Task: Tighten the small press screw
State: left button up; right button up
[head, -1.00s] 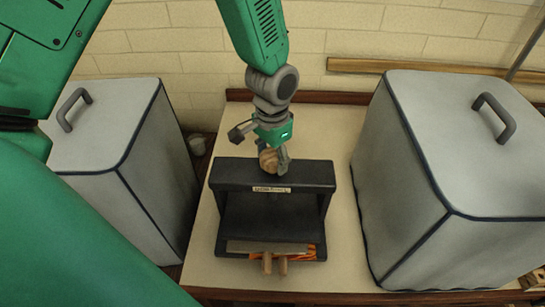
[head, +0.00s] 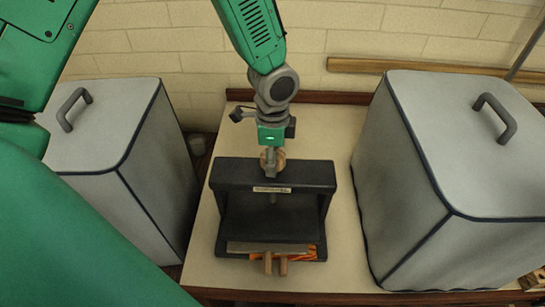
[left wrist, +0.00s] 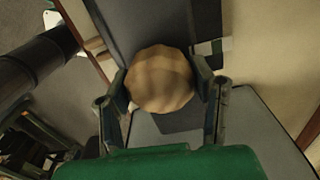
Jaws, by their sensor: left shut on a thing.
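The small press (head: 328,175) is a black frame standing on the pale table, with a label on its top bar. Its screw has a round, ridged wooden knob (left wrist: 160,78) above the top bar; in the head view the knob (head: 280,160) is partly hidden behind my gripper. My left gripper (head: 270,163) points down at the knob. In the left wrist view its two fingers (left wrist: 163,88) are shut on opposite sides of the knob. Below the bar a thin dark screw shaft (head: 272,198) shows. A board (head: 268,247) with orange material lies at the press's base. My right gripper is not in view.
A grey covered box with a handle (head: 455,150) stands right of the press, and another (head: 100,130) stands at left. The pale tabletop (head: 215,270) has narrow clear strips around the press. A brick wall is behind.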

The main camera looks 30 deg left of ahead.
pick_arm(q)
jog(key=shift+w+d+r+m, duration=0.1)
jog(key=shift+w+m, duration=0.15)
jog(key=shift+m, duration=0.35)
jog(key=o, duration=1.2)
notch_tip(320, 180, up, 12)
jog(key=shift+w+f, duration=0.15)
jog(key=shift+f, duration=0.05)
